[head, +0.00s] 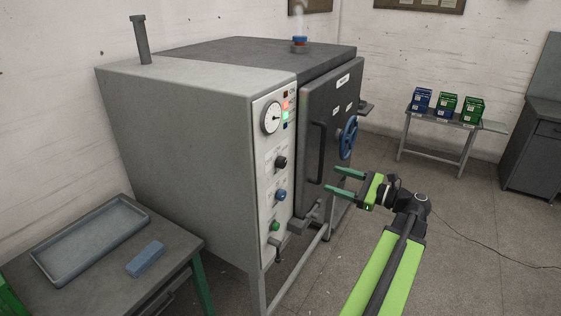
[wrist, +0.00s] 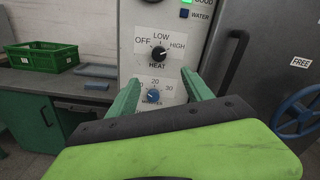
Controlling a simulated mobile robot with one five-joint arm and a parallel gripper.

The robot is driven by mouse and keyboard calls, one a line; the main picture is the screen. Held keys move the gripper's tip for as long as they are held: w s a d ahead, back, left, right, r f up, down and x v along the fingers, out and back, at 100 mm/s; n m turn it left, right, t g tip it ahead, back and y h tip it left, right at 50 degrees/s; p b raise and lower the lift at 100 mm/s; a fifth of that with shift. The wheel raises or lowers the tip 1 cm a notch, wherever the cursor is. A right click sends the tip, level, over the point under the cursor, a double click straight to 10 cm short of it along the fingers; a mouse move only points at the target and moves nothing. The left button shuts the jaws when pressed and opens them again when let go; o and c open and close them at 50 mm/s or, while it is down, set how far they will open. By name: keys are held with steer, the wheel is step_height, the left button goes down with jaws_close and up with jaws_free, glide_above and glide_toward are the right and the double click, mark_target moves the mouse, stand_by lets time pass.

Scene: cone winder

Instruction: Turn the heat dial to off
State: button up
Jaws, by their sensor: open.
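The heat dial (wrist: 159,53) is a black round knob on the machine's pale control panel, marked OFF, LOW and HIGH. Its light pointer mark seems to lean up and right, towards HIGH, but it is small. The dial also shows in the head view (head: 281,162), above a blue knob. My gripper (head: 331,179) is open and empty, with green fingers pointing left towards the panel, apart from the dial. In the wrist view my gripper's fingertips (wrist: 160,77) stand either side of the panel's middle, below the heat dial.
The blue minutes dial (wrist: 153,96) sits just below the heat dial. A door handle (head: 318,152) and blue handwheel (head: 348,138) are close to my gripper. A green button (head: 276,226) is low on the panel. A table with a tray (head: 92,240) stands left.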

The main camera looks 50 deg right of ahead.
mark_target(285, 163)
steer(key=x, duration=1.7)
steer(key=shift+w+a+f, duration=0.1)
steer(key=shift+w+a, duration=0.1)
steer(key=shift+w, duration=0.15)
jaws_close()
